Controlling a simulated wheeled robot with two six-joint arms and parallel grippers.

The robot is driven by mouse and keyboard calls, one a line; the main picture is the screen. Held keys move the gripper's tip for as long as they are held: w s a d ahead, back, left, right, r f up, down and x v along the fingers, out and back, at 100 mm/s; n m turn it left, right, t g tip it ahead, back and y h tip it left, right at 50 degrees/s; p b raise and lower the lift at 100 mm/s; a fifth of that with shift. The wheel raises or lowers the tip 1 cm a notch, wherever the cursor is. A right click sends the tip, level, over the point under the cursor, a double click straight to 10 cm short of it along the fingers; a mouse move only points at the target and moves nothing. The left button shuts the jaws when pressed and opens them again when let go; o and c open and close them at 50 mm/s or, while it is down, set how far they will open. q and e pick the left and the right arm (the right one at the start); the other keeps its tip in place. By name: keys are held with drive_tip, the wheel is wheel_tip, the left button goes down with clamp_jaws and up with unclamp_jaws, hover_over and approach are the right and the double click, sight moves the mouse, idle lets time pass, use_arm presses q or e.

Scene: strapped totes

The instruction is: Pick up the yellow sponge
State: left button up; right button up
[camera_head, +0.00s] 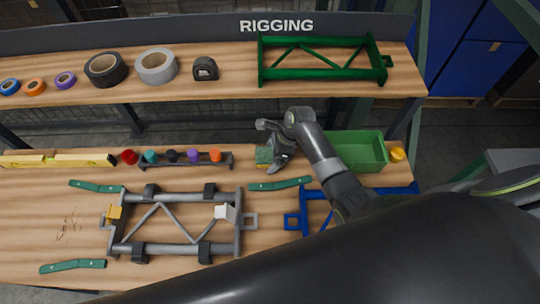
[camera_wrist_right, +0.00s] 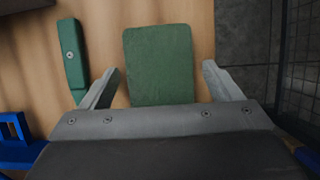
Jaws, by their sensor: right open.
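The sponge (camera_head: 263,156) lies on the lower wooden shelf, left of the green bin. Its top is green, and a little yellow shows at its edge in the head view. In the right wrist view the green face of the sponge (camera_wrist_right: 160,60) fills much of the gap between the fingers. My right gripper (camera_head: 271,146) is open at the sponge. Its fingers (camera_wrist_right: 161,70) stand on either side with bare wood showing on both sides, so they appear not to touch it. My left gripper is not in view.
A green bin (camera_head: 355,151) stands right of the sponge. A rack of coloured knobs (camera_head: 187,161) is to the left. A teal handle (camera_head: 280,184) and a grey frame (camera_head: 177,247) lie in front. The upper shelf (camera_head: 222,87) with tape rolls is behind.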

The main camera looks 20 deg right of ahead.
drive_tip(key=shift+c, duration=0.3)
drive_tip(key=c, duration=1)
drive_tip(key=shift+r+b, duration=0.15)
drive_tip(key=shift+b, duration=0.3)
wheel_tip(320, 180, up, 10)
drive_tip(key=shift+r, duration=0.1)
